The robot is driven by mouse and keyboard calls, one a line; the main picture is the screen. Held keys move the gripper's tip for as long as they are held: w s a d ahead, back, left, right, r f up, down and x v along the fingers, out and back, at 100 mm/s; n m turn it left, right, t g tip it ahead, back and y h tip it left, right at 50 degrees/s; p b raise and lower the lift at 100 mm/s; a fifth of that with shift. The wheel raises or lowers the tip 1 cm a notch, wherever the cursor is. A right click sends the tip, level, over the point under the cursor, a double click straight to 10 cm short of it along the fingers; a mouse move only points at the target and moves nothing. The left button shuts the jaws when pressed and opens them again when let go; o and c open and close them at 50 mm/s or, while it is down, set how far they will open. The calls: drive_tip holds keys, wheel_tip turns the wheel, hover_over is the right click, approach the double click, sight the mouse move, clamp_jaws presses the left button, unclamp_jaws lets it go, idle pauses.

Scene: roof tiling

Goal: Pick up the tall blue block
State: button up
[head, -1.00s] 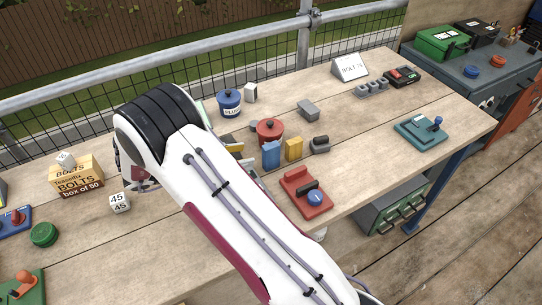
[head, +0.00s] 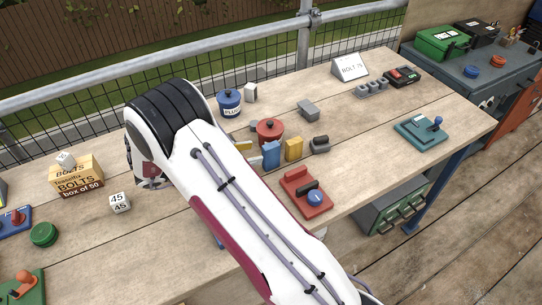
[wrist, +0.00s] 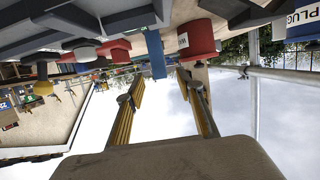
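The tall blue block (head: 271,155) stands upright on the wooden bench, between the red pot and the red base with a blue knob. In the wrist view, which is upside down, the blue block (wrist: 156,56) shows ahead of my gripper, roughly in line with the gap between the fingers. My gripper (wrist: 161,78) has its two yellow-padded fingers spread apart with nothing between them. The block appears beyond the fingertips, apart from them.
A yellow block (head: 293,149) stands close right of the blue one. The red pot (head: 269,131) is behind, and the red base (head: 305,193) in front. A blue pot (head: 229,103) stands farther back.

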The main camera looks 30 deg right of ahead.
sight(263, 149)
drive_tip(key=shift+r+x, duration=0.2)
drive_tip(key=shift+x, duration=0.75)
drive_tip(key=shift+r+x, duration=0.2)
drive_tip(key=shift+x, duration=1.55)
clamp_jaws()
